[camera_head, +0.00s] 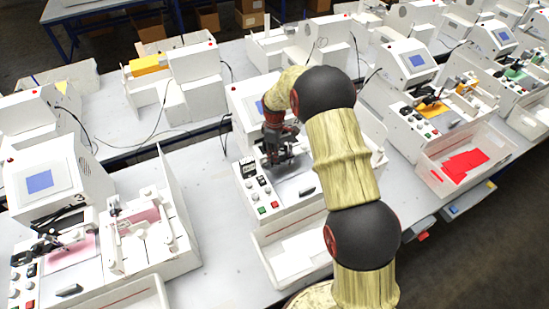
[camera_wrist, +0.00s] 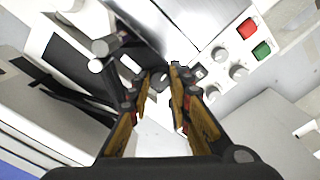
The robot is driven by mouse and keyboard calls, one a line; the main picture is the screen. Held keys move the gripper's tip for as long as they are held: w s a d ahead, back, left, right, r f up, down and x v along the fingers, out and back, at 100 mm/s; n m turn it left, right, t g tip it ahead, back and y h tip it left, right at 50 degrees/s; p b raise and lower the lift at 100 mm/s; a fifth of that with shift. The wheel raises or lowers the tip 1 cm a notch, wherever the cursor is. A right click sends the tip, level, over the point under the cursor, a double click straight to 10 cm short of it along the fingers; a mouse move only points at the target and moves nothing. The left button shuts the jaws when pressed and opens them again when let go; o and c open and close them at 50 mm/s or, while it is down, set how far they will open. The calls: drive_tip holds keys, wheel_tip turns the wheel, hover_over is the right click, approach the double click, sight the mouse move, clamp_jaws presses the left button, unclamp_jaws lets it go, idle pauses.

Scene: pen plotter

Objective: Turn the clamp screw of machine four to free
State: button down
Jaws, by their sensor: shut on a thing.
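A white plotter machine (camera_head: 243,107) stands on the bench in the middle of the head view, partly hidden by my arm. My gripper (camera_head: 277,158) is over its front bed, beside the button panel. In the wrist view my gripper (camera_wrist: 161,80) has its two fingers close together, with a small dark piece (camera_wrist: 158,82) between the tips. It appears to be the clamp screw, mostly hidden by the fingers, and its turn position cannot be told. A dark pen carriage arm (camera_wrist: 120,42) with a grey round knob lies just beyond the left finger.
The control panel has a red button (camera_wrist: 247,28), a green button (camera_wrist: 262,50) and several round knobs (camera_wrist: 220,55) right of the fingers. A white tray (camera_head: 262,241) is in front of the machine. Similar machines stand left (camera_head: 60,180) and right (camera_head: 405,62).

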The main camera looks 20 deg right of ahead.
drive_tip(key=n+b, duration=0.2)
drive_tip(key=n, duration=0.2)
drive_tip(key=shift+n, duration=0.3)
drive_tip(key=shift+n+b, duration=0.55)
drive_tip(key=shift+n, duration=1.45)
drive_tip(key=c, duration=1.6)
unclamp_jaws()
drive_tip(key=shift+c, duration=0.2)
drive_tip(key=shift+r, duration=0.1)
wheel_tip(320, 180, up, 12)
drive_tip(key=shift+f, duration=0.1)
